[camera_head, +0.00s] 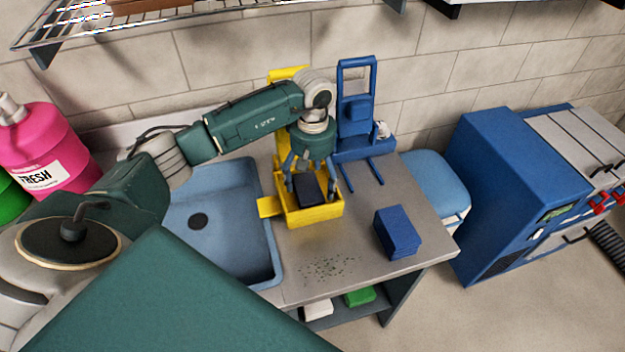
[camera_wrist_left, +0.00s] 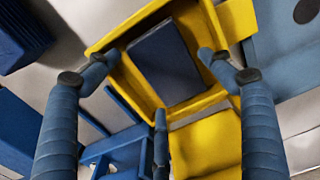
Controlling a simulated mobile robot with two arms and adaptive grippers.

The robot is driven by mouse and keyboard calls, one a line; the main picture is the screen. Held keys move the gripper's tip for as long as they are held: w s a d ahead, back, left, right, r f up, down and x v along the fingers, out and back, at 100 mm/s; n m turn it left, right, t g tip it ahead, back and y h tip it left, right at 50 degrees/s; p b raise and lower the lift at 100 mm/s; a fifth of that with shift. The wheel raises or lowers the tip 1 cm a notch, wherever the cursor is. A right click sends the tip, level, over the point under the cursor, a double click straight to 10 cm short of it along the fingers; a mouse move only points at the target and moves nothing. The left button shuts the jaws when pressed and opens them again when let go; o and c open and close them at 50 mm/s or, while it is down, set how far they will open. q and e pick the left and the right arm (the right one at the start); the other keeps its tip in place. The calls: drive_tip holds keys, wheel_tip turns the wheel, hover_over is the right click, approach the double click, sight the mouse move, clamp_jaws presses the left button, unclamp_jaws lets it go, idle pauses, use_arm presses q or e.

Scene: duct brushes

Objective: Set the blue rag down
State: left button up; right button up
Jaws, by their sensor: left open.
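A dark blue folded rag (camera_head: 309,190) lies in the yellow bin (camera_head: 316,215) on the counter. The left wrist view also shows the rag (camera_wrist_left: 168,62) as a flat dark square inside the bin's yellow rim (camera_wrist_left: 112,42). My left gripper (camera_head: 312,184) is directly above the bin, pointing down. Its fingers (camera_wrist_left: 158,60) are spread to both sides of the rag, with no visible grip on it. Whether a fingertip touches the rag or rim cannot be told. My right gripper is in neither view.
A blue folded stack (camera_head: 397,232) lies on the counter to the right. A blue upright rack (camera_head: 355,110) stands behind the bin and a blue sink (camera_head: 225,215) lies to its left. The counter's front is clear except for dark specks (camera_head: 330,268).

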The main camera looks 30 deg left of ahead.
sight(313, 184)
use_arm(q)
wheel_tip(313, 184, up, 12)
drive_tip(key=b, duration=0.2)
drive_tip(key=shift+f+b, duration=0.25)
drive_tip(key=shift+b, duration=0.15)
